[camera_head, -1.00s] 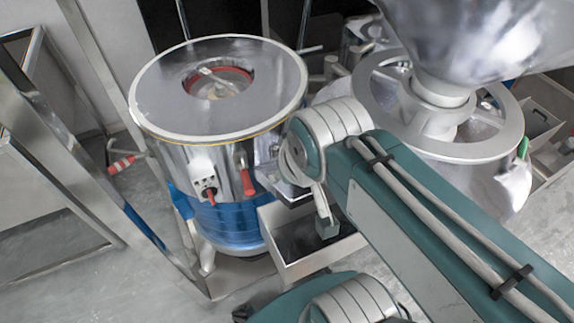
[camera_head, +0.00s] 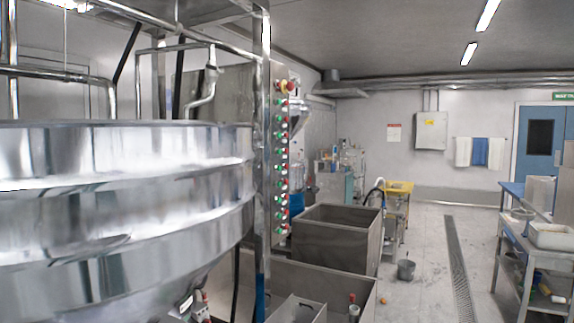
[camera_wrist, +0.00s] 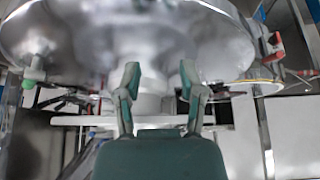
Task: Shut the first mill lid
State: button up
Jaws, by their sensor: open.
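My gripper (camera_wrist: 160,76) shows in the wrist view with its two fingers apart and nothing between them. A large shiny metal bowl (camera_wrist: 90,30) fills the top of that view, beyond the fingers; I cannot tell whether they touch it. A rounded edge with a yellow line (camera_wrist: 262,87) shows at the right and looks like a mill's rim. I cannot make out the first mill's lid in either current view. My gripper is not in the head view.
A big steel vessel (camera_head: 110,190) fills the left of the head view, beside a steel post (camera_head: 262,150) and a button panel (camera_head: 281,160). Steel bins (camera_head: 335,240) stand right of it.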

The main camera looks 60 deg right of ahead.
aim_at(102, 221)
jog(key=k+l, duration=0.15)
jog(key=l, duration=0.15)
jog(key=k+l+z, duration=0.15)
jog(key=l, duration=0.45)
jog(key=k+l+z, duration=0.1)
jog(key=l, duration=0.25)
jog(key=k, duration=0.65)
jog(key=i+u, duration=0.1)
jog(key=i, duration=0.9)
